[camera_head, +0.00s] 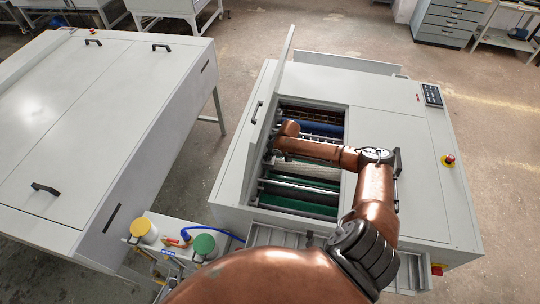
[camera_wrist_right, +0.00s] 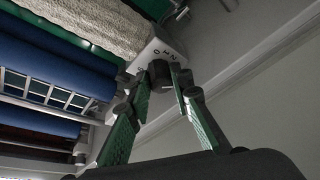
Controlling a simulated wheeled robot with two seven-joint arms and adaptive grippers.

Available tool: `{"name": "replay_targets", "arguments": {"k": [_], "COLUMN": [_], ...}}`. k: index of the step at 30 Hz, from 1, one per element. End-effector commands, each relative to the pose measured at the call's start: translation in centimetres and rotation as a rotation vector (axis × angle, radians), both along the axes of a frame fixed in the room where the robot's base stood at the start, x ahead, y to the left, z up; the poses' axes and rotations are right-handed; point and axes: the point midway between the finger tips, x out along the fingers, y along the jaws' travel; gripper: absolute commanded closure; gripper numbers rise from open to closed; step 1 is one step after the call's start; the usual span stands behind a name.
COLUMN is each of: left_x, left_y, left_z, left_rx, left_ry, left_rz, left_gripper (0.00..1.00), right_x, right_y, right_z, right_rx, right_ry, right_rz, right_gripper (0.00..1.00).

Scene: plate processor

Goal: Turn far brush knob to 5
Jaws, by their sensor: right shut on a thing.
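In the right wrist view, a dark round knob (camera_wrist_right: 160,73) sits on a white dial block (camera_wrist_right: 154,52) with black figures around it. The figures are small and partly covered, so I cannot tell which setting the knob is at. The fingers of my right gripper (camera_wrist_right: 161,84), with green pads, are on either side of the knob and closed on it. In the head view my right arm reaches into the open processor (camera_head: 392,125); its gripper and the knob are hidden there. My left gripper is not in view.
A beige brush roller (camera_wrist_right: 110,22) ends beside the dial block, with blue rollers (camera_wrist_right: 50,50) and a metal grille (camera_wrist_right: 52,92) near it. The processor's raised lid (camera_head: 270,95) stands left of the opening. A red emergency button (camera_head: 449,159) is on top at right.

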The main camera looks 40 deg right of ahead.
Motion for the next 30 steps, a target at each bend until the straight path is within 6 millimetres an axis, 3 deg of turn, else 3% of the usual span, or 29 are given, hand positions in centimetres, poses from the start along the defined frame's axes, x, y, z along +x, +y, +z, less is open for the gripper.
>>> {"name": "replay_targets", "arguments": {"k": [6, 7, 14, 23, 30], "left_x": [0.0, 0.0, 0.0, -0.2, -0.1], "left_y": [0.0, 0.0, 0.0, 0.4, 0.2], "left_z": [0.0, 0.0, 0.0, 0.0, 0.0], "left_rx": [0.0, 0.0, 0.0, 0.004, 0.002], "left_ry": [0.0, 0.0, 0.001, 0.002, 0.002], "left_rz": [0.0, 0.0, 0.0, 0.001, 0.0], "left_gripper": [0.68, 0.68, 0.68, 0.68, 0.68], "right_x": [0.1, 0.1, 0.0, 0.0, -1.0], "right_y": [0.0, 0.0, 0.0, 0.0, -0.2], "right_z": [0.1, 0.1, 0.0, 0.1, 2.4], "right_rx": [0.0, 0.0, 0.0, 0.0, -0.001], "right_ry": [-0.002, -0.002, -0.001, -0.001, -0.001], "right_rz": [0.001, 0.001, 0.001, 0.002, 0.003], "right_gripper": [1.0, 0.78, 0.63, 0.63, 0.63]}}
